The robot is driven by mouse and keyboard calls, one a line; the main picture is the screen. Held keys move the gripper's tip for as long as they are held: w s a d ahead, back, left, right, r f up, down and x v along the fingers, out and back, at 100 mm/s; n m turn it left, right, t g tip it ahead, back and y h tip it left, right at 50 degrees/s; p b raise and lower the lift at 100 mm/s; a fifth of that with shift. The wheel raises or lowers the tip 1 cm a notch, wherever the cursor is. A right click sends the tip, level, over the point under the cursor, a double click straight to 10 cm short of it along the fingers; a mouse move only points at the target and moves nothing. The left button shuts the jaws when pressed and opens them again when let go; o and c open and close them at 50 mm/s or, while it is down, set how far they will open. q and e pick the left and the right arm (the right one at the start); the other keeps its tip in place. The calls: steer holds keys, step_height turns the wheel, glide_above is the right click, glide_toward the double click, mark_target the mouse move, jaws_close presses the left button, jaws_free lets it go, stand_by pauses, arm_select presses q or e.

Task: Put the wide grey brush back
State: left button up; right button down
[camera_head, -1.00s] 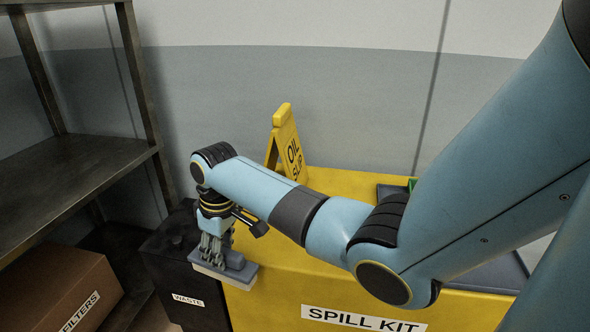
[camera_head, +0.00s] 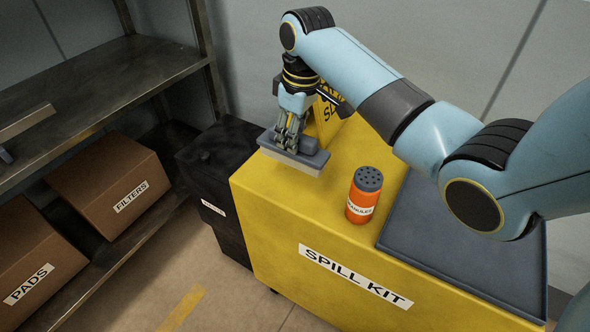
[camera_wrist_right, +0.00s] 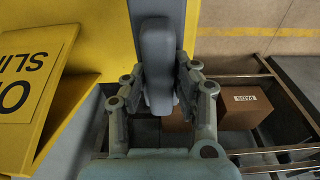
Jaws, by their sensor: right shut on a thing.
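The wide grey brush (camera_head: 312,158) has a grey block and handle with a pale bristle strip underneath. My right gripper (camera_head: 291,132) is shut on its handle and holds it bristles down at the left end of the yellow spill kit's top. Whether the bristles touch the top, I cannot tell. In the right wrist view the grey handle (camera_wrist_right: 158,60) stands between the fingers of my right gripper (camera_wrist_right: 157,100). The spill kit (camera_head: 290,215) is a yellow box with a "SPILL KIT" label. My left gripper is not in view.
An orange canister (camera_head: 362,203) stands right of the brush, beside a dark grey tray (camera_head: 440,245). A yellow sign (camera_head: 325,115) is just behind the brush. A black waste bin (camera_head: 215,165) stands left of the kit. Shelving (camera_head: 100,85) with boxes (camera_head: 110,180) fills the left.

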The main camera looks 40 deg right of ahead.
mark_target(293, 162)
step_height(293, 162, down, 4)
steer(key=shift+a+r, duration=0.1)
steer(key=shift+r, duration=0.05)
step_height(293, 162, down, 3)
steer(key=shift+f, duration=0.15)
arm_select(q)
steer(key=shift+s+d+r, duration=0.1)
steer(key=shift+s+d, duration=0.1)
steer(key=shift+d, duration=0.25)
arm_select(e)
steer(key=shift+f, duration=0.2)
steer(key=shift+f, duration=0.15)
steer(key=c, duration=1)
jaws_free()
steer(key=shift+f, duration=0.1)
steer(key=shift+c, duration=0.2)
